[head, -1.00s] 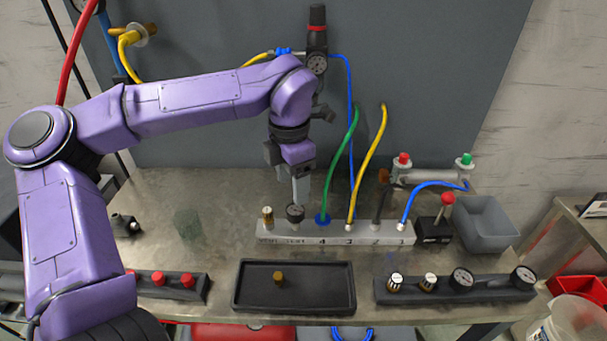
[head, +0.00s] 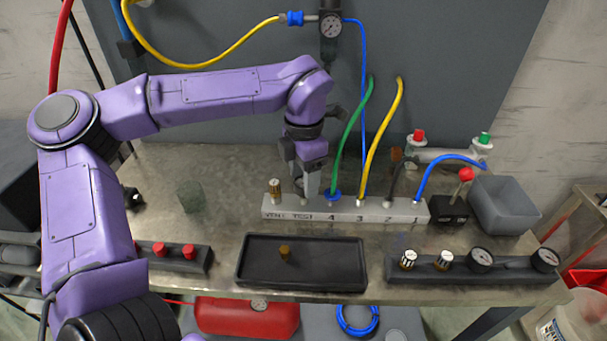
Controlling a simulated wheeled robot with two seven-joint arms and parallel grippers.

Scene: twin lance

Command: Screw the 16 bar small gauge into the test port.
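The manifold block (head: 380,211) stands on the bench with its ports marked VENT, TEST and 4 to 1. My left gripper (head: 311,190) points down over the TEST port, its fingers close to the block's top. The dark-faced small gauge seen there a second ago is now hidden by the fingers or too small to make out. I cannot tell whether the fingers are closed on it. A brass fitting with a white top (head: 275,189) stands upright on VENT, just left of the fingers. My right gripper is not in view.
A black tray (head: 345,246) holds a brass plug (head: 285,252). A dark rack (head: 515,272) at the right holds gauges (head: 481,260) and white-topped fittings (head: 408,260). Green (head: 350,130) and yellow (head: 383,130) hoses rise close to the gripper's right.

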